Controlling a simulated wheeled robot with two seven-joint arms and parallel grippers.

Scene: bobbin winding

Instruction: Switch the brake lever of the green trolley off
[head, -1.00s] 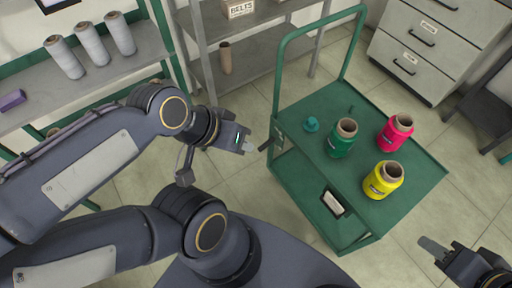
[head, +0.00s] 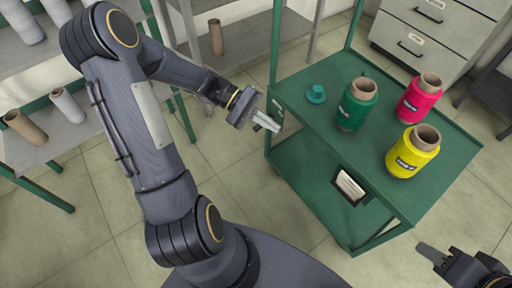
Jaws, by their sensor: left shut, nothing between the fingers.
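The green trolley (head: 345,150) stands right of centre, with its tall push handle at the back left. A small pale plate (head: 277,107) sits on its left side near the handle post. My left gripper (head: 268,123) is shut, with its fingertips right at this plate. The brake lever cannot be made out clearly; the gripper covers the spot. Whether the fingers touch the lever I cannot tell. My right gripper (head: 432,252) is at the lower right, away from the trolley; its jaw opening is not clear.
A white label (head: 350,186) is on the front. Shelves with bobbins stand left, grey drawers (head: 425,35) behind. Floor in front is clear.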

